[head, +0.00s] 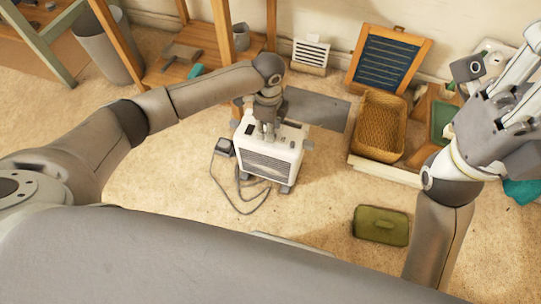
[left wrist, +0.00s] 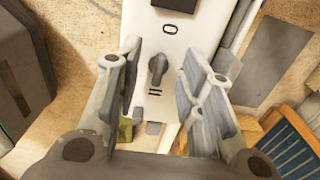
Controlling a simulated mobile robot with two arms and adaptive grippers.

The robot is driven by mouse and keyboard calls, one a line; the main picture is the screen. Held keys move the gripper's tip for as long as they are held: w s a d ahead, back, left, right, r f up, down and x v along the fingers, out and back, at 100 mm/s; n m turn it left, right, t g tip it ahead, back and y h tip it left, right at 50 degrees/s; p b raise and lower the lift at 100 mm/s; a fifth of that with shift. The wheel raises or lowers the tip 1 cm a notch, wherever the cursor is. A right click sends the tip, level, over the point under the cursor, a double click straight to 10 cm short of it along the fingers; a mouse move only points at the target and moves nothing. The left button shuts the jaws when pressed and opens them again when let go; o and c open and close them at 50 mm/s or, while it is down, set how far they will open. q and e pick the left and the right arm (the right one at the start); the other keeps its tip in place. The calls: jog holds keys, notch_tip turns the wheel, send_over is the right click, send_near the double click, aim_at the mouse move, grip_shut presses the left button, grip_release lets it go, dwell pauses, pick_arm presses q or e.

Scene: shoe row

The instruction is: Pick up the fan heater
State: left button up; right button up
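The fan heater (head: 268,158) is a white box with a grey front grille, standing upright on the carpet in the middle of the head view. A cord and plug lie to its left. My left gripper (head: 268,130) is directly over its top, pointing down. In the left wrist view the heater's white top (left wrist: 166,30) shows a dark knob between the left gripper's fingers (left wrist: 158,90). These fingers are apart, one on each side; I cannot tell whether they touch the heater. My right gripper (head: 515,85) is raised at the right edge, partly cut off, its opening unclear.
A grey flat panel (head: 318,109) lies behind the heater. A wicker basket (head: 379,128), a blue slatted board (head: 388,60) and a white vent (head: 310,53) stand behind. A green case (head: 381,226) lies front right. Carpet around the heater's front is mostly clear.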

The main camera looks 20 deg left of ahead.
pick_arm(q)
jog(key=shift+f, duration=0.7)
grip_shut()
jog(key=shift+w+r, duration=0.1)
jog(key=shift+r, duration=0.15)
